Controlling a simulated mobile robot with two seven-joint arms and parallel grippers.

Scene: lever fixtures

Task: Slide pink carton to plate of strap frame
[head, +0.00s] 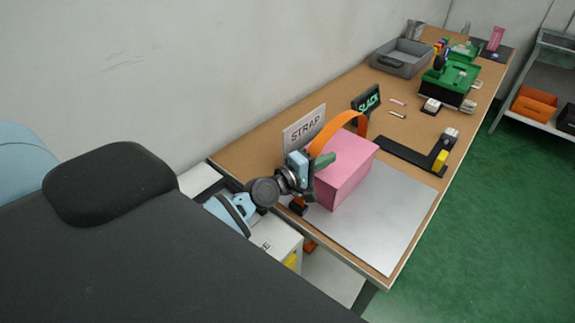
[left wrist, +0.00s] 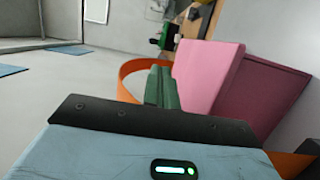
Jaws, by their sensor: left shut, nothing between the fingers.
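The pink carton (head: 348,165) sits at the near end of the table, at the back left edge of the bare grey metal plate (head: 385,225). An orange strap (head: 352,122) arches up behind and beside the carton, near the STRAP sign (head: 304,128). My left gripper (head: 324,161) is shut and empty, with its green fingers at the carton's left side. In the left wrist view the shut fingers (left wrist: 162,88) point toward the carton (left wrist: 205,72), with the orange strap (left wrist: 130,72) curving behind them. I cannot tell whether fingers and carton touch. My right gripper is not in view.
A SLACK sign (head: 367,101), a green fixture (head: 450,80) and a grey bin (head: 402,58) stand farther back. The plate's front right part is clear up to the table edge.

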